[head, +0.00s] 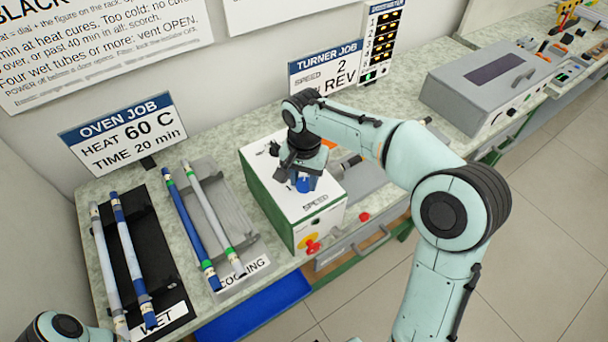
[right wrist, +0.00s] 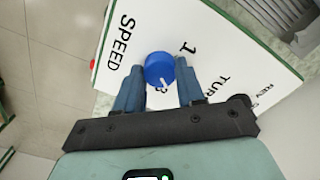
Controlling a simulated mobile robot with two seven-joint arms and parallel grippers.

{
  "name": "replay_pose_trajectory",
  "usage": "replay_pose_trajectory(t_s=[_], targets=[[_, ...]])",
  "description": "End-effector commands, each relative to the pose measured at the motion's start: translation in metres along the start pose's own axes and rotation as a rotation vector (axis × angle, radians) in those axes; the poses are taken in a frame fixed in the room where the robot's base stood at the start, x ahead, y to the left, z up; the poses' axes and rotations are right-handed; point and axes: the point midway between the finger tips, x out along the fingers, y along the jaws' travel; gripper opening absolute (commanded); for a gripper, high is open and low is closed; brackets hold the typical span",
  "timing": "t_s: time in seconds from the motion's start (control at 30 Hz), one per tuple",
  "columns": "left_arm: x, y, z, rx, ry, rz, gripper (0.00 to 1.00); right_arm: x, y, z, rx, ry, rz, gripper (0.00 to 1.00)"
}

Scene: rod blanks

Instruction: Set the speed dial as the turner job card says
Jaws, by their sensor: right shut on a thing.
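The turner job card (head: 326,72) on the wall reads SPEED 2 and REV; my right arm hides part of its lower edge. The turner (head: 290,195) is a white box with green edges and the word SPEED on its top. My right gripper (head: 301,180) points down at it. In the right wrist view, the fingers are shut on the blue speed dial (right wrist: 159,66), one on each side. The dial's white mark points toward a partly covered figure that looks like 3; a 1 shows at its upper right. My left gripper is out of view.
Rods lie on the black WET rack (head: 152,238) and grey COOLING rack (head: 217,183) at left. A red knob (head: 313,247) is on the turner's front. The oven job card (head: 120,130) stands behind. A grey box (head: 490,82) is at right.

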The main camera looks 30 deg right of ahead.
Motion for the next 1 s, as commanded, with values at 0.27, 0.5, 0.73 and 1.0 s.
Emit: replay_pose_trajectory(t_s=[0.27, 0.5, 0.73, 1.0], targets=[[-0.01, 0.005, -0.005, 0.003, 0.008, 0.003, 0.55, -0.002, 0.0, 0.0, -0.257, 0.0, 0.0, 0.08], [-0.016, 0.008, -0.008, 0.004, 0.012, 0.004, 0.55, -0.002, 0.0, 0.0, -0.446, 0.001, -0.001, 0.08], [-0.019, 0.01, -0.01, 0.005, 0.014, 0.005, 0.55, -0.001, 0.0, 0.0, -0.568, 0.0, 0.0, 0.08], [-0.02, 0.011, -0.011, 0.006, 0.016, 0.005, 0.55, -0.001, 0.0, 0.0, -0.632, 0.001, -0.001, 0.08]])
